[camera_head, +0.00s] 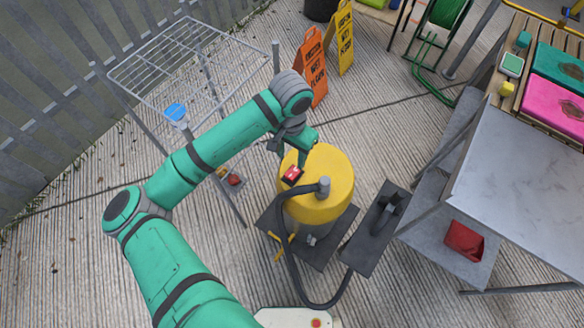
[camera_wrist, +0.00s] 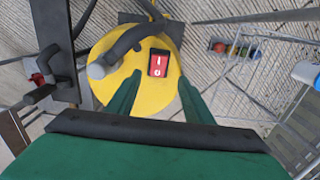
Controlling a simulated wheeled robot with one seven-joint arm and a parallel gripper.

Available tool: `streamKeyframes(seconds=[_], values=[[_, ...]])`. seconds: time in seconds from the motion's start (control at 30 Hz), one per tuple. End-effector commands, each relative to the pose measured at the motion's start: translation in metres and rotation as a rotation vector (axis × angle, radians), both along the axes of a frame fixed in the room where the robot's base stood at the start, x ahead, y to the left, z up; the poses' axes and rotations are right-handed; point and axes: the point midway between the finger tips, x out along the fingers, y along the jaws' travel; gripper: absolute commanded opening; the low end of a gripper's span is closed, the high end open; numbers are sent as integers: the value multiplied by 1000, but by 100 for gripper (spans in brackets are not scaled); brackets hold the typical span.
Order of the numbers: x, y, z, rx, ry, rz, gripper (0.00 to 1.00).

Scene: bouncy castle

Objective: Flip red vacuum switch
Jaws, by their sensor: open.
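A yellow vacuum (camera_head: 327,183) stands on the deck, with a dark hose joined to its top. A red rocker switch (camera_head: 292,174) in a black frame sits on the yellow lid. In the wrist view the switch (camera_wrist: 158,63) shows white marks and lies between and beyond my two green fingertips. My gripper (camera_wrist: 158,88) is open and empty, with its fingers spread above the lid. In the head view my gripper (camera_head: 301,157) is over the lid close to the switch. Whether a fingertip touches the lid I cannot tell.
A wire rack (camera_head: 190,75) stands at the upper left. Orange (camera_head: 312,68) and yellow (camera_head: 341,40) floor signs stand behind the vacuum. The black hose (camera_head: 284,235) curves down its front left.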

Motion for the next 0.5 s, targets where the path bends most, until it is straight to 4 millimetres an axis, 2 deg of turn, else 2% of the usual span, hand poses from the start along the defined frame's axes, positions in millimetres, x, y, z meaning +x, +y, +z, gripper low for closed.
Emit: streamKeyframes(seconds=[0.3,0.5], values=[[0,2,-55,-2,0,6,47],[0,-2,-82,-3,-1,-2,47]])
